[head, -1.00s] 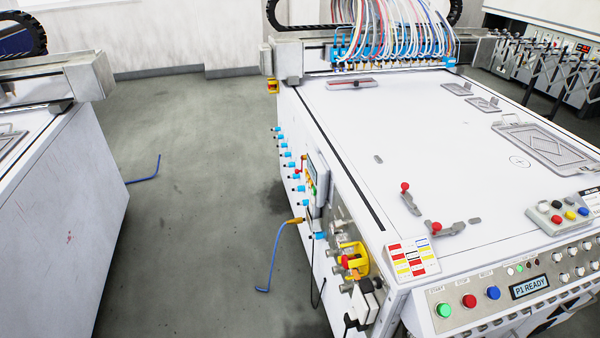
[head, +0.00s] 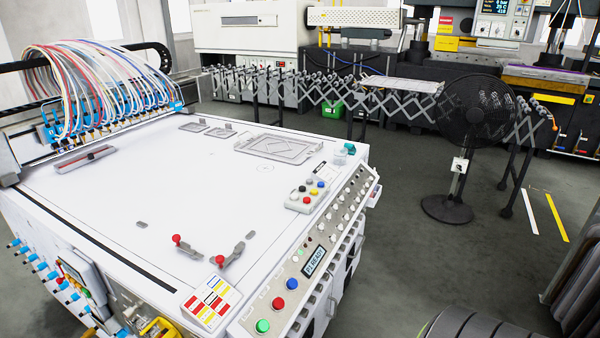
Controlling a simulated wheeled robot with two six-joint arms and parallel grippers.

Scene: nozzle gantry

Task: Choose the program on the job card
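The machine's sloped control panel (head: 300,272) runs along the near right edge of the white table (head: 150,190). It carries a green button (head: 263,326), a red button (head: 278,303), a blue button (head: 291,284), small lamps and several pale knobs (head: 348,205). Its small display (head: 314,261) is lit; it reads P1 READY, clearest in the earlier frame. A small white card with a dark header (head: 323,168) lies at the table's far right corner; its text is too small to read, and I cannot tell if it is the job card. Neither gripper is in view.
A grey button box (head: 307,197) and a colored label plate (head: 212,302) sit on the machine. Red-knobbed clamps (head: 187,246) stand on the tabletop. A black fan (head: 476,112) and an expanding roller conveyor (head: 400,105) stand behind.

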